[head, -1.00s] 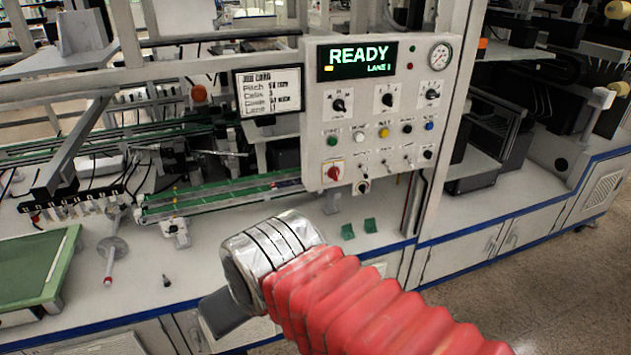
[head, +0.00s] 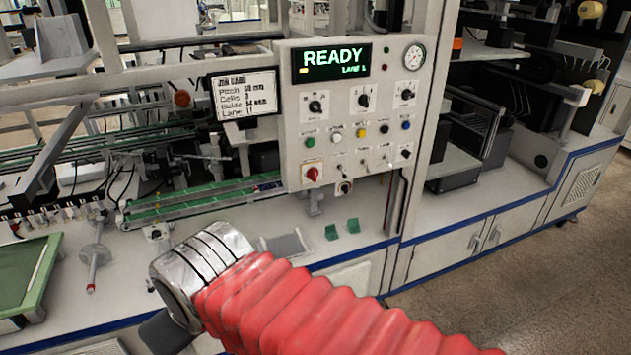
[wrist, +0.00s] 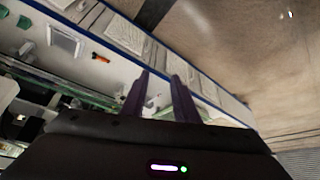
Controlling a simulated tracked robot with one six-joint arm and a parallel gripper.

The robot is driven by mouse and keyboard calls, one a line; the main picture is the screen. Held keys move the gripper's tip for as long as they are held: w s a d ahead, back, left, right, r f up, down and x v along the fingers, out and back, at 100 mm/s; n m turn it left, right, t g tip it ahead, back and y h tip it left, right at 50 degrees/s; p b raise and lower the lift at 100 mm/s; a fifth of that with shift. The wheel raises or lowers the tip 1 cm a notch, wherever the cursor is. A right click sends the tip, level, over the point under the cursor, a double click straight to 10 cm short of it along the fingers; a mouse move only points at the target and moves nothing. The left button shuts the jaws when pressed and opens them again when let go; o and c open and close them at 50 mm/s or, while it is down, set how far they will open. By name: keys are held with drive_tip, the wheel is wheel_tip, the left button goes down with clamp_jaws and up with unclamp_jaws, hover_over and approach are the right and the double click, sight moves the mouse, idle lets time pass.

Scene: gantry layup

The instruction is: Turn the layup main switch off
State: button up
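The control panel (head: 290,120) stands upright in the middle of the head view, its display (head: 332,63) lit with READY and LANE 1. A red rotary knob (head: 312,174) on a pale plate at the panel's lower left looks like the main switch; its exact angle is too small to tell. In the head view my arm reaches below and in front of the panel, apart from the knob, and my fingers are hidden. In the wrist view my gripper (wrist: 158,82) shows two dark fingers apart with nothing between them. The knob is not visible there.
A job card screen (head: 245,95) adjoins the panel's left side. Several knobs and coloured buttons sit above the red knob. A keyed switch (head: 344,187) is just below right. Green brackets (head: 332,232) and a grey plate (head: 287,245) lie on the counter. A green tray (head: 45,265) is left.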

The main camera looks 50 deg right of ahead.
drive_tip(key=w+d+m+t+h, duration=0.25)
drive_tip(key=w+d, duration=0.55)
drive_tip(key=d, duration=0.5)
drive_tip(key=m+t+h, duration=0.4)
drive_tip(key=t+h, duration=0.3)
drive_tip(key=t, duration=0.1)
approach(315, 175)
drive_tip(key=v, duration=0.6)
drive_tip(key=shift+w+d+r+n+g+y, duration=0.1)
drive_tip(key=shift+r+n+g+y, duration=0.15)
drive_tip(key=shift+r, duration=0.15)
drive_tip(key=shift+w, duration=0.1)
drive_tip(key=x, duration=1.3)
drive_tip(key=shift+w+d, duration=0.25)
